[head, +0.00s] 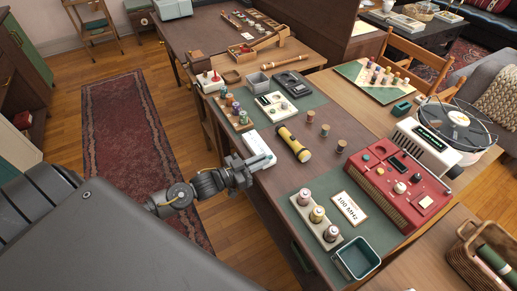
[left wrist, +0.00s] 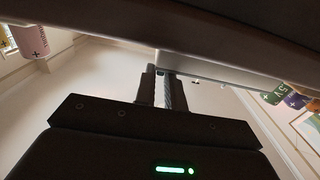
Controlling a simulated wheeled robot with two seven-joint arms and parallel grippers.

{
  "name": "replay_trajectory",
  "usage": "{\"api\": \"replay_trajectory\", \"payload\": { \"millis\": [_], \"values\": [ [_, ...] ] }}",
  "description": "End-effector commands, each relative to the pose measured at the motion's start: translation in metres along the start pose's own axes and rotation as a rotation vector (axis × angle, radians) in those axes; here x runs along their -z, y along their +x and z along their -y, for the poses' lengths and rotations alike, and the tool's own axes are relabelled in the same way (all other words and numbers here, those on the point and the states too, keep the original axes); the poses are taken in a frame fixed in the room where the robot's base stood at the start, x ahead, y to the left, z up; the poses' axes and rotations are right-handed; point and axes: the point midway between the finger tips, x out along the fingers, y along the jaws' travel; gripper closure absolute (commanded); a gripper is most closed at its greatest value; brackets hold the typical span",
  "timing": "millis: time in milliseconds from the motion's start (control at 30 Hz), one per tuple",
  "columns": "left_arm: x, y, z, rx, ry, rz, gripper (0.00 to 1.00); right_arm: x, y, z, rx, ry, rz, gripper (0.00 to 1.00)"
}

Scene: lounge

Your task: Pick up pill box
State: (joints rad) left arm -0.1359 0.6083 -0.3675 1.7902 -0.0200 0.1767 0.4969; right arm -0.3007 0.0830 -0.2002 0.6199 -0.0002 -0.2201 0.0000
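The likely pill box is a flat white box (head: 257,147) at the left edge of the dark table, with its near end by my left gripper. My left gripper (head: 246,168) reaches in from the left at that edge, its fingers beside or around this end. In the left wrist view, the two dark fingers (left wrist: 163,88) stand with a narrow gap between them, and a pale, long edge, probably the box (left wrist: 225,78), crosses close by. Whether the fingers touch or clamp it, I cannot tell. My right gripper is not in view.
A yellow and black cylinder (head: 294,144) lies right of the box. A wooden rack of small bottles (head: 236,112) stands behind it. A red radio-like device (head: 396,182), a bottle tray (head: 318,222) and a green bin (head: 356,258) are nearer.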

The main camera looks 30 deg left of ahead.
Motion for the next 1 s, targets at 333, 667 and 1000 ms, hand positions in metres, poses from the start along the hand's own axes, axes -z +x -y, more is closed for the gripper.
{"api": "replay_trajectory", "payload": {
  "millis": [333, 667, 1000],
  "values": [
    [0.001, 0.000, 0.000, 0.000, 0.001, -0.001, 1.00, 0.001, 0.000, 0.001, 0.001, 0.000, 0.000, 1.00],
    [0.017, 0.000, 0.001, 0.000, 0.001, -0.003, 1.00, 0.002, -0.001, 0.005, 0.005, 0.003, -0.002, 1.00],
    [0.076, -0.030, -0.023, -0.002, 0.000, -0.002, 1.00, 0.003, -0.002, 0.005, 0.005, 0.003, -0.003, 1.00]
  ]
}}
